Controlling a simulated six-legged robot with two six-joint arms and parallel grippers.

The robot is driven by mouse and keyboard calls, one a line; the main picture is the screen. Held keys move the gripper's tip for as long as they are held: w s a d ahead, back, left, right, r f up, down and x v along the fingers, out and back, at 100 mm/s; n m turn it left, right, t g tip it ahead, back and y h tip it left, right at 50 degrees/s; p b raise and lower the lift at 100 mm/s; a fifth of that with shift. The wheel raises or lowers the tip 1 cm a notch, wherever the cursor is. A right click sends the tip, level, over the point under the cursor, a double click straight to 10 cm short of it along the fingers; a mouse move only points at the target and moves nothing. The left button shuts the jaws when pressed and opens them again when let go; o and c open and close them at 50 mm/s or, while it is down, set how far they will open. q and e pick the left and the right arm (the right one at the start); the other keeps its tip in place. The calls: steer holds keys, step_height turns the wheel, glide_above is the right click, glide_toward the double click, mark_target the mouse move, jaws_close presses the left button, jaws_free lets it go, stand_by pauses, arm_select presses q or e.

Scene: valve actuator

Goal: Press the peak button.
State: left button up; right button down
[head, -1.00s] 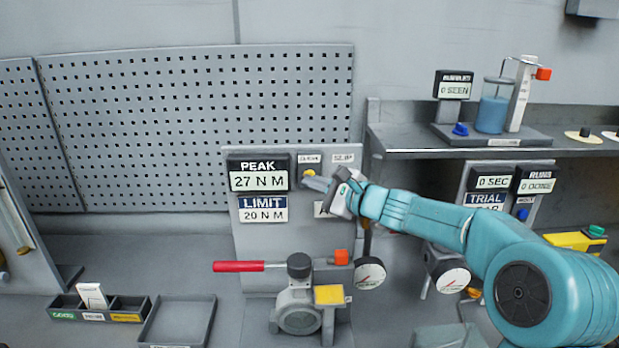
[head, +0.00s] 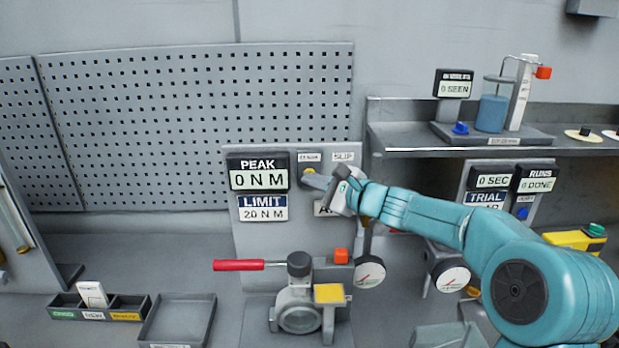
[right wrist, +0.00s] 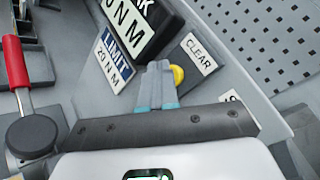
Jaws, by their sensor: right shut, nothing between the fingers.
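The peak display (head: 258,173) on the grey panel (head: 275,243) reads 0 N M. Just right of it is a yellow button (head: 309,172) under a small label. In the right wrist view the yellow button (right wrist: 178,74) sits beside a label reading CLEAR (right wrist: 199,54). My right gripper (head: 306,180) is shut and empty, its tips at the button. In the right wrist view the fingertips (right wrist: 159,68) partly cover the button's edge; I cannot tell whether they touch it. My left gripper is not in view.
The limit display (head: 263,208) reads 20 N M. Below stands a valve device with a red handle (head: 238,265) and a yellow pad (head: 329,294). A dial gauge (head: 369,272) hangs below my right arm. A shelf (head: 420,154) is at the right.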

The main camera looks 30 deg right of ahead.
steer(key=shift+s+a+b, duration=0.4)
steer(key=shift+s+b, duration=0.2)
steer(key=shift+s, duration=0.1)
steer(key=s+a+b, duration=0.1)
steer(key=s+b, duration=0.1)
steer(key=s, duration=0.1)
steer(key=s+a+b, duration=0.1)
steer(key=shift+s+a, duration=0.15)
steer(key=shift+a, duration=0.2)
stand_by(0.7)
